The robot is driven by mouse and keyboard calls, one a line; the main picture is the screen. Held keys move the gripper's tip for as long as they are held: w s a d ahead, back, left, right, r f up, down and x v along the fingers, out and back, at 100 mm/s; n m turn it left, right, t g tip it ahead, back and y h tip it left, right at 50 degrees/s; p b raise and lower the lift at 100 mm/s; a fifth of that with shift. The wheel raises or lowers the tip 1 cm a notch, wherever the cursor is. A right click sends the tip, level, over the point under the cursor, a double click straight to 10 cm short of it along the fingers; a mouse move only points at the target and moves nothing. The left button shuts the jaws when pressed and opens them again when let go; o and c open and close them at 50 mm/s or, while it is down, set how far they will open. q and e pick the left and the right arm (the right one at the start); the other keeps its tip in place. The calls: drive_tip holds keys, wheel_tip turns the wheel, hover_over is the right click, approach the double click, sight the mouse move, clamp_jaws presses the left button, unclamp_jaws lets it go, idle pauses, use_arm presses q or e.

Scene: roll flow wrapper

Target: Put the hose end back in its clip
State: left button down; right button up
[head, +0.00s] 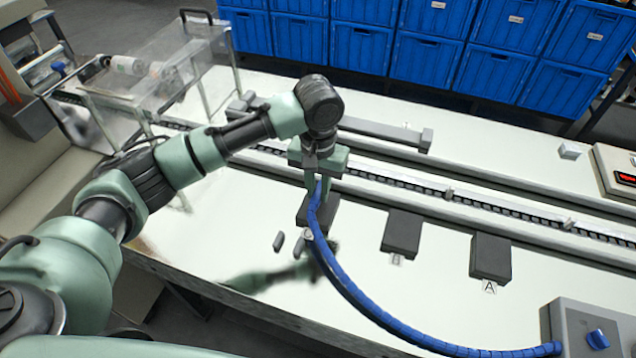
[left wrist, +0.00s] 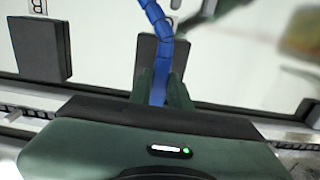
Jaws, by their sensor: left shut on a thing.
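My left gripper (head: 316,182) is shut on the blue hose (head: 352,290) near its upper end. In the left wrist view the hose (left wrist: 158,30) runs between the two fingers of the gripper (left wrist: 161,90); its tip is hidden. The hose curves down to a grey box (head: 578,330) at the lower right. A dark block (head: 327,215) stands right by the gripper, partly behind the hose; it also shows in the left wrist view (left wrist: 178,52). I cannot tell whether the hose touches it. My right gripper is not in view.
Two more dark blocks stand to the right, labelled B (head: 401,234) and A (head: 491,258). Two small grey pieces (head: 279,241) lie left of the hose. A chain conveyor (head: 430,189) runs behind. The white tabletop (head: 440,290) between blocks and front edge is mostly clear.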

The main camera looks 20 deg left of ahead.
use_arm(q)
drive_tip(key=shift+r, duration=0.1)
drive_tip(key=shift+s+a+r+p, duration=0.1)
drive_tip(key=shift+s+p, duration=0.2)
drive_tip(key=shift+p, duration=0.15)
drive_tip(key=s+p, duration=0.2)
drive_tip(key=s+a+p, duration=0.1)
drive_tip(key=s+p, duration=0.1)
drive_tip(key=s, duration=0.1)
drive_tip(key=shift+a+p, duration=0.1)
drive_tip(key=shift+p, duration=0.3)
drive_tip(key=s+p, duration=0.2)
drive_tip(key=s+a+p, duration=0.1)
drive_tip(key=s+p, duration=0.1)
drive_tip(key=s, duration=0.1)
drive_tip(key=shift+s+a+p, duration=0.2)
drive_tip(key=shift+s+p, duration=0.1)
drive_tip(key=shift+p, duration=0.05)
drive_tip(key=shift+s+a+p, duration=0.15)
drive_tip(key=shift+s+p, duration=0.25)
drive_tip(key=shift+s, duration=0.2)
drive_tip(key=shift+s+a+p, duration=0.15)
drive_tip(key=shift+s+p, duration=0.25)
drive_tip(key=shift+s, duration=0.45)
drive_tip(key=shift+p, duration=0.85)
